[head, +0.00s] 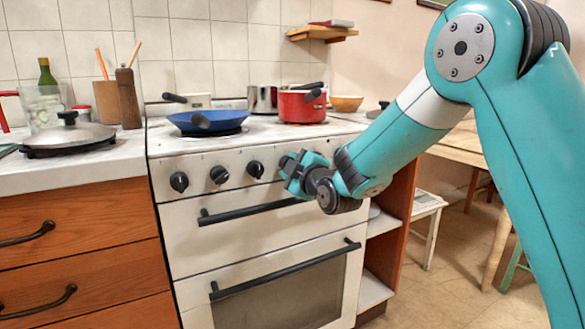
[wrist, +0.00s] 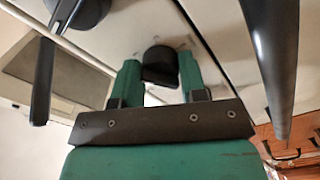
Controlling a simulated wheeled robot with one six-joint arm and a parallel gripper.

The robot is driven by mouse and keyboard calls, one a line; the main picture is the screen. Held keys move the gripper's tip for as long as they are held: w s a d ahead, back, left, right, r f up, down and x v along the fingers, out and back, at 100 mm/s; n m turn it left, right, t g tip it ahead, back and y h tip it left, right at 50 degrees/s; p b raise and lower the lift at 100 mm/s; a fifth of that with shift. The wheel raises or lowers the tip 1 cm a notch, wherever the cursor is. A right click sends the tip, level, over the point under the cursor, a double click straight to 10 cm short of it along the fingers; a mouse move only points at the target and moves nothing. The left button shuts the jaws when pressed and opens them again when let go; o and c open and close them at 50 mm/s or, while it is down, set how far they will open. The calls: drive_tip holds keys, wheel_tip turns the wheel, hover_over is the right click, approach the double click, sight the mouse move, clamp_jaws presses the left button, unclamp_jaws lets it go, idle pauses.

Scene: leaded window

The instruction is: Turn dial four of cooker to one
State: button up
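The white cooker (head: 185,215) has a row of black dials on its front panel. Three of them, the left dial (head: 179,181), the second dial (head: 219,174) and the third dial (head: 255,169), show clearly in the head view. My gripper (head: 290,168) is at the panel just right of these and largely hides the fourth dial there. In the wrist view a black dial (wrist: 158,61) sits between the two green fingers of my gripper (wrist: 160,70). The fingers appear to touch it on both sides. I cannot read its setting.
A black handle (head: 255,211) runs below the dials, and an oven door handle (head: 285,270) lies lower. A blue pan (head: 205,121) and a red pot (head: 301,106) stand on the hob. Wooden drawers (head: 75,230) are to the left.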

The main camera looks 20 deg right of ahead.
drive_tip(key=o, duration=0.4)
drive_tip(key=b+v, duration=0.5)
drive_tip(key=v, duration=1.2)
drive_tip(key=shift+s+a, duration=0.1)
drive_tip(key=shift+s, duration=0.15)
